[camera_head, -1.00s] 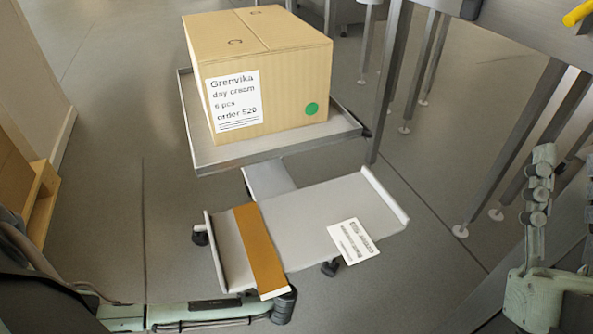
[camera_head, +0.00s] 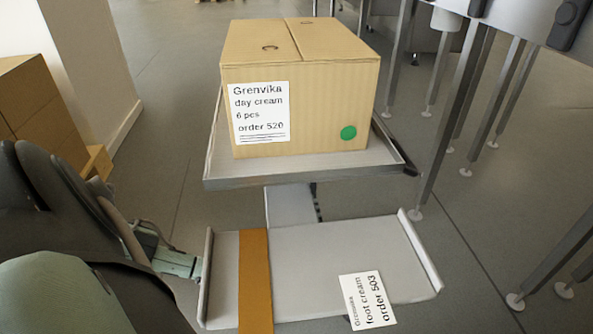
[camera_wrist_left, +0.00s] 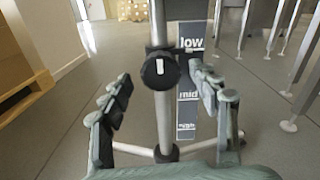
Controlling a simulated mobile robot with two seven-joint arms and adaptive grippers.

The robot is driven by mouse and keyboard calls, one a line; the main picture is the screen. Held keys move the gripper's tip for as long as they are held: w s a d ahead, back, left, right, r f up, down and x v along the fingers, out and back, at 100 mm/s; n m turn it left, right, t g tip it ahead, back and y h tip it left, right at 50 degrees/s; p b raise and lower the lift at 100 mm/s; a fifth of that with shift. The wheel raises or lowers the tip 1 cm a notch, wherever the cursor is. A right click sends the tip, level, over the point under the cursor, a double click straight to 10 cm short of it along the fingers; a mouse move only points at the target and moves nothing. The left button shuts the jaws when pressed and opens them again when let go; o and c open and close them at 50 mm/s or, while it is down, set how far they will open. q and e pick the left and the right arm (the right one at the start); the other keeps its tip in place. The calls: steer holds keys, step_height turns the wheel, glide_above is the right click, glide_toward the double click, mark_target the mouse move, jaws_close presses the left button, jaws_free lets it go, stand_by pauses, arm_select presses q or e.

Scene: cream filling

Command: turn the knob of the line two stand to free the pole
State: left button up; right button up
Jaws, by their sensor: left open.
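In the left wrist view, a grey metal pole (camera_wrist_left: 161,118) of a stand rises in the middle. A round black knob (camera_wrist_left: 161,71) with a white mark sits on it, facing the camera. My left gripper (camera_wrist_left: 160,76) is open, one finger on each side of the knob and pole. The fingers appear apart from the knob. A panel (camera_wrist_left: 188,85) with dark labels "low" and "mid" stands beside the pole. In the head view my left arm comes in from the left, but its fingers do not show clearly. My right gripper is not in view.
In the head view, a carton (camera_head: 300,100) marked order 520 sits on a metal tray (camera_head: 290,178). Below it is a grey shelf (camera_head: 315,245) with an orange strip (camera_head: 254,285) and a label (camera_head: 367,300). Steel table legs (camera_head: 460,110) stand at the right.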

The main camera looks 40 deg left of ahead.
arm_select(q)
steer(key=shift+w+a, duration=0.45)
steer(key=c, duration=1.2)
